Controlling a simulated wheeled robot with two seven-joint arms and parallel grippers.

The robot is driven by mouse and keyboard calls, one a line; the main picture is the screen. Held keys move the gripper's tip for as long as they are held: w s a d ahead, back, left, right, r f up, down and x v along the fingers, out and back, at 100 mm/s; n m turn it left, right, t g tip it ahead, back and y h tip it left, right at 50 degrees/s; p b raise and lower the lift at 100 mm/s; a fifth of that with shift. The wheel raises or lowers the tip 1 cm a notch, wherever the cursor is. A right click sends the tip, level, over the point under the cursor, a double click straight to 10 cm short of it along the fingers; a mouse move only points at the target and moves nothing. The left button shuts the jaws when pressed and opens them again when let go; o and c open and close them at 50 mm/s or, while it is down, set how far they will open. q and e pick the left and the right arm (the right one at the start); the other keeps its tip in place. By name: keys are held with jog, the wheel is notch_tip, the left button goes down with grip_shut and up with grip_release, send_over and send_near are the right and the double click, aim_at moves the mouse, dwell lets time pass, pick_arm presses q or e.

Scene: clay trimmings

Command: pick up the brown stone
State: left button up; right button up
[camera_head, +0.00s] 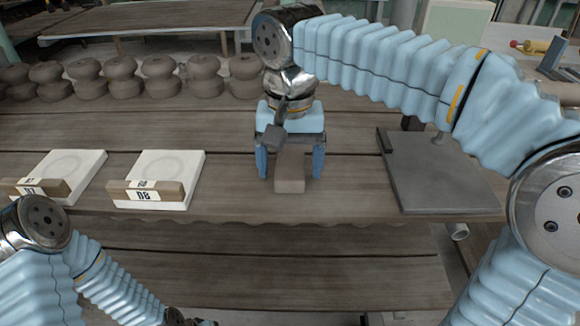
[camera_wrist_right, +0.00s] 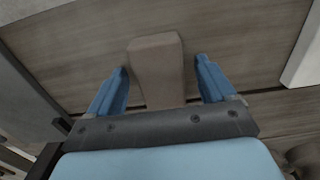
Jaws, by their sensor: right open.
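The brown stone (camera_head: 290,184) is a small brown block on the wooden table, near its front edge. My right gripper (camera_head: 291,174) is above it with its two blue fingers open, one on each side of the block. The right wrist view also shows the stone (camera_wrist_right: 157,65) between the spread fingers (camera_wrist_right: 162,72), with gaps on both sides. The stone's rear part is hidden by the gripper in the head view. My left arm is at the lower left, and its gripper's jaws cannot be made out at the bottom edge.
Two white slabs (camera_head: 187,164) with labelled brown blocks (camera_head: 146,195) lie to the left. A dark grey board (camera_head: 440,177) lies to the right. A row of rounded brown clay lumps (camera_head: 158,79) stands behind. The table between slabs and board is otherwise clear.

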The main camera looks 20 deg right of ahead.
aim_at(288, 166)
jog(key=shift+f, duration=0.1)
jog(key=shift+c, duration=0.5)
jog(key=c, duration=1.2)
jog(key=shift+r, duration=0.45)
notch_tip(288, 166, up, 3)
jog(key=shift+a+f, duration=0.1)
jog(key=shift+f, duration=0.1)
jog(key=s+a+r, duration=0.2)
jog(key=a+r, duration=0.1)
jog(key=a, duration=0.1)
jog(key=s+a+r, duration=0.2)
jog(key=a+r, duration=0.1)
jog(key=a, duration=0.1)
jog(key=s+a+r, duration=0.2)
jog(key=a+r, duration=0.1)
jog(key=a, duration=0.1)
jog(key=shift+a+r, duration=0.25)
